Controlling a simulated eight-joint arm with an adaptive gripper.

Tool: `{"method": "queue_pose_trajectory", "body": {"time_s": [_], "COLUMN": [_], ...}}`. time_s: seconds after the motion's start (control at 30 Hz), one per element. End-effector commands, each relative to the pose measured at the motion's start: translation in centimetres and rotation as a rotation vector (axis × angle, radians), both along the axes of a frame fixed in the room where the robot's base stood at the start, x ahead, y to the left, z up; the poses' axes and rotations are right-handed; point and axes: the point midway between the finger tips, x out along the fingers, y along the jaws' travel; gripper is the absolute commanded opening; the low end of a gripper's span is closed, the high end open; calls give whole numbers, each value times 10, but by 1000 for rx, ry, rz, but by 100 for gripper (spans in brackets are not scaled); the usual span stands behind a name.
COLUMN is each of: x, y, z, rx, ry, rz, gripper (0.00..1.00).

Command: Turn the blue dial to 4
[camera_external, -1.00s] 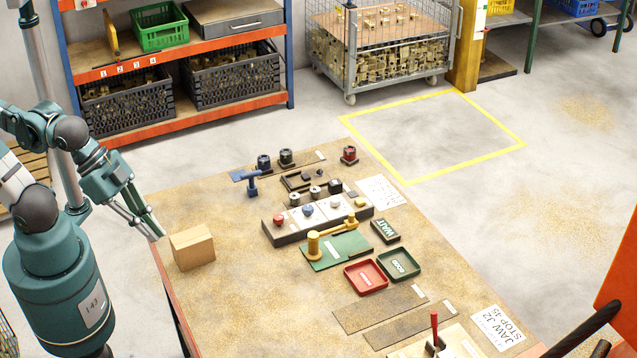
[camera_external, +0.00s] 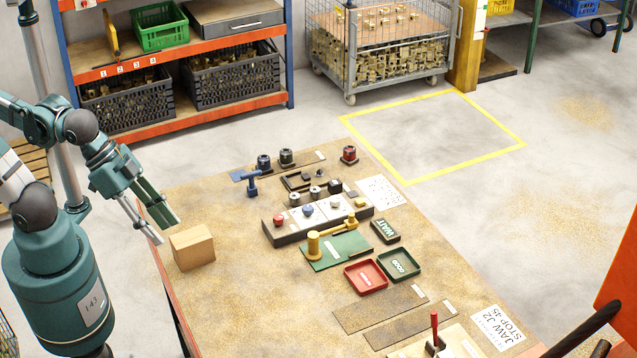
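The blue dial (camera_external: 308,210) sits on a pale panel on top of a dark control block (camera_external: 290,237) in the middle of the bench. A red knob (camera_external: 278,220) is to its left and a pale, brownish knob (camera_external: 359,203) is to its right. Any numbers around the dial are too small to read. My gripper (camera_external: 170,232) is at the left edge of the bench, above and beside a cardboard box (camera_external: 192,247). Its two fingers are spread apart with nothing between them. It is well to the left of the dial.
A blue T-shaped piece (camera_external: 252,183) stands behind the block. A yellow fixture on a green plate (camera_external: 338,252) stands in front of it, with red (camera_external: 366,277) and green (camera_external: 398,265) trays beyond. The bench between box and block is clear.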

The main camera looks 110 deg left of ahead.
Motion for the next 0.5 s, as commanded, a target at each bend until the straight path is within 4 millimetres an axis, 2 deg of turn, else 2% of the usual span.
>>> {"method": "queue_pose_trajectory", "body": {"time_s": [0.1, 0.5], "x": [14, 60], "y": [11, 51], "z": [10, 26], "rx": [-33, -156], "ry": [19, 89], "rz": [73, 348], "gripper": [34, 34]}}
